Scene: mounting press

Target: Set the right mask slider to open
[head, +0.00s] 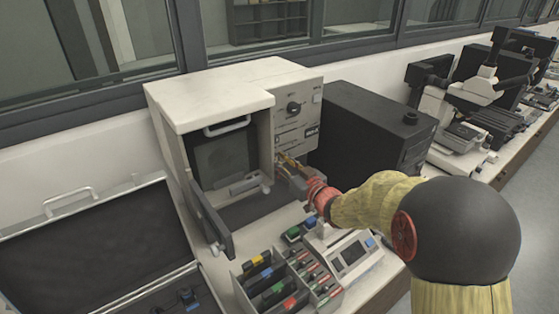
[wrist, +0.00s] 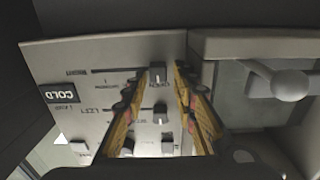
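In the wrist view, the right mask slider (wrist: 158,73) is a small grey knob in the upper row of the panel, at the right end of its slot, beside lettering that looks like OPEN. A similar left-row knob (wrist: 160,116) sits below it. My gripper (wrist: 166,68) has its two yellow-and-black fingers apart, one on either side of the upper knob. I cannot tell whether either finger touches it. In the head view my gripper (head: 284,162) is at the front panel of the white press (head: 220,95), and hides the sliders there.
The press door (head: 212,215) stands open left of the arm. A rack of coloured-tab items (head: 285,285) and a small device with a screen (head: 350,255) stand in front. A black box (head: 370,130) is right of the press. A COLD lamp sign (wrist: 62,92) is on the panel.

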